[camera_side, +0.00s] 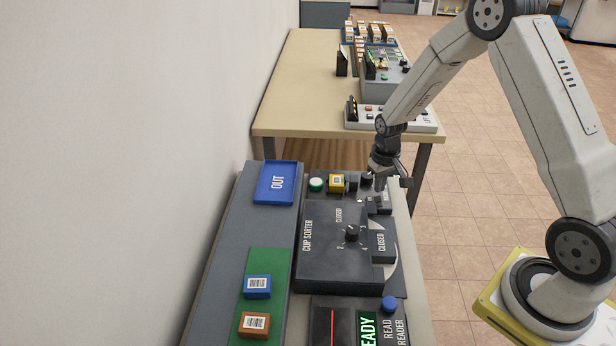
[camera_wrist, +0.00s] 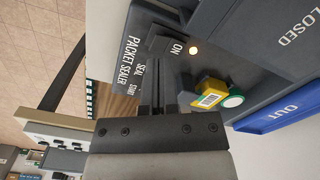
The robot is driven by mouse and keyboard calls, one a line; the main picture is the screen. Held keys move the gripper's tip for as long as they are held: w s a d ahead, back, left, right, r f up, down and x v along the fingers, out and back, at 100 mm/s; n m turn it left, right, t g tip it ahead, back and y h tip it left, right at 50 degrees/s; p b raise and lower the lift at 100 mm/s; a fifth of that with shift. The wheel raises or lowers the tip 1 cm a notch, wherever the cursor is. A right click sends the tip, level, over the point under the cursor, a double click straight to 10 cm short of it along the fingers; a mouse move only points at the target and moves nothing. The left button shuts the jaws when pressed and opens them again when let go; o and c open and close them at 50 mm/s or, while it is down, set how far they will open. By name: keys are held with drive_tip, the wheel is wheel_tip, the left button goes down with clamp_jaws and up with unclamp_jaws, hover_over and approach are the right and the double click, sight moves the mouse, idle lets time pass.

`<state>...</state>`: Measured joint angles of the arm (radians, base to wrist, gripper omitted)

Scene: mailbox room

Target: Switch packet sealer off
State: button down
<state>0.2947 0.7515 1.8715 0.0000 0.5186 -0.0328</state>
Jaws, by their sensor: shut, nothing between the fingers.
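The packet sealer (camera_wrist: 140,30) is a dark box with white lettering in the wrist view. In the side view my gripper (camera_side: 381,186) is over the far right end of the bench, hiding part of the sealer. Whether the fingertips touch the sealer cannot be told.
A yellow block with a label (camera_side: 337,183) and a green-rimmed white button (camera_side: 316,184) are beside the sealer. The cup sorter (camera_side: 325,262) and reader (camera_side: 398,320) lie nearer the camera. A blue OUT tray (camera_side: 264,196) is at left. A second table (camera_side: 300,90) stands behind.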

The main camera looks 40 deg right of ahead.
sight(377, 200)
drive_tip(key=shift+f, duration=1.45)
idle(1.6)
drive_tip(key=shift+r, duration=3.5)
drive_tip(key=shift+a+r, duration=0.1)
drive_tip(key=shift+s+a+r, duration=0.15)
drive_tip(key=s+a+r+n+t, duration=0.2)
drive_tip(key=s+a+r, duration=0.5)
drive_tip(key=s+a, duration=0.5)
drive_tip(key=shift+s+r+n+t, duration=0.3)
drive_tip(key=shift+s+n, duration=0.2)
